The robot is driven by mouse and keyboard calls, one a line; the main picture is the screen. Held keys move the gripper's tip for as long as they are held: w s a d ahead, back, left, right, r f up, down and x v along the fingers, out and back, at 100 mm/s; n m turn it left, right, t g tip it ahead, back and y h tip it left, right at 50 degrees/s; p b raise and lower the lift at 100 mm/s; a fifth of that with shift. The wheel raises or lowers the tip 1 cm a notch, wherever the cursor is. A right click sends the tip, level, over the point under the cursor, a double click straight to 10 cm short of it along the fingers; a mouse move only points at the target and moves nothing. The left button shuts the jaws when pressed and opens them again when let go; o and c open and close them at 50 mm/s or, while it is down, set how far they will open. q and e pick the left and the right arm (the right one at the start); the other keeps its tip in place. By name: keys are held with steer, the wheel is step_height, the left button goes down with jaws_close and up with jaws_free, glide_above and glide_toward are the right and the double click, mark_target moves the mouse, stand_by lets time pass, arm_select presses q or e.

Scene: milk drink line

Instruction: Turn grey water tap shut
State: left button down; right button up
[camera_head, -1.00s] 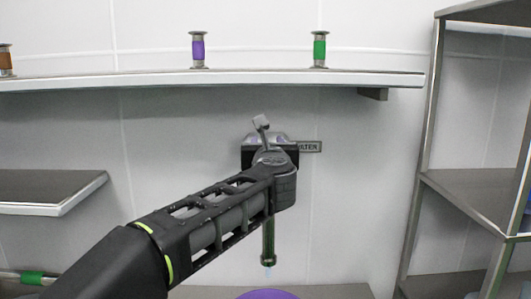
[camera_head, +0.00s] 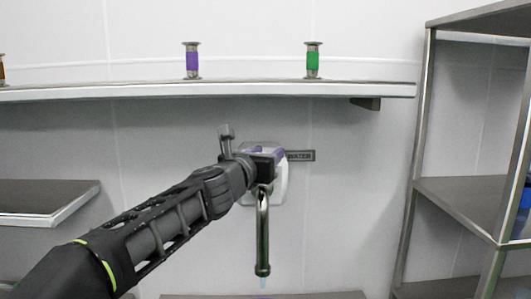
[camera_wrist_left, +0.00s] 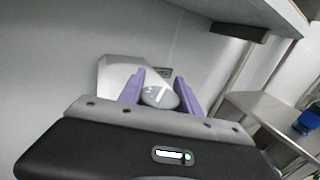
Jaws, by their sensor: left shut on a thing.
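The grey water tap shows in the head view as a metal spout (camera_head: 263,235) hanging down from a wall mount beside the WATER label (camera_head: 301,156). A thin pale stream shows below the spout's mouth. In the left wrist view, the tap's rounded grey knob (camera_wrist_left: 160,97) sits between two purple finger pads. My left gripper (camera_head: 262,153) is at the tap's top and shut on this knob; it also shows in the left wrist view (camera_wrist_left: 159,94). In the head view the gripper hides most of the knob. My right gripper is not in view.
A long wall shelf (camera_head: 230,91) above carries a purple-banded spool-shaped piece (camera_head: 192,61) and a green-banded one (camera_head: 313,60). A metal rack (camera_head: 455,200) stands at right, and a lower shelf (camera_head: 45,201) is at left. Wall space around the tap is clear.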

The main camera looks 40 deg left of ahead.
arm_select(q)
steer(key=shift+d+m+h+p, duration=0.1)
steer(key=shift+m+h+p, duration=0.3)
steer(key=shift+h, duration=0.2)
steer(key=shift+d+r+m+h+p, duration=0.15)
steer(key=shift+m+h+p, duration=0.4)
steer(key=shift+h, duration=0.35)
steer(key=m+h, duration=0.1)
steer(key=m+h+p, duration=0.1)
steer(key=shift+d+h, duration=0.2)
steer(key=shift+h, duration=0.2)
steer(key=m+h, duration=0.1)
steer(key=h, duration=0.1)
steer(key=m+g+h, duration=0.1)
steer(key=h, duration=0.1)
steer(key=d+m+h, duration=0.1)
steer(key=m+h, duration=0.1)
steer(key=shift+f+g, duration=0.2)
steer(key=shift+g, duration=0.1)
steer(key=shift+s+d+m+g+h, duration=0.15)
steer(key=shift+m+g+h, duration=0.4)
steer(key=shift+h, duration=0.25)
steer(key=shift+s+d+m+g+h, duration=0.1)
steer(key=shift+m+g+h, duration=0.25)
steer(key=shift+m+h, duration=0.35)
steer(key=shift+r+h, duration=0.1)
steer(key=shift+h, duration=0.2)
steer(key=c, duration=0.8)
jaws_free()
steer(key=shift+c, duration=0.2)
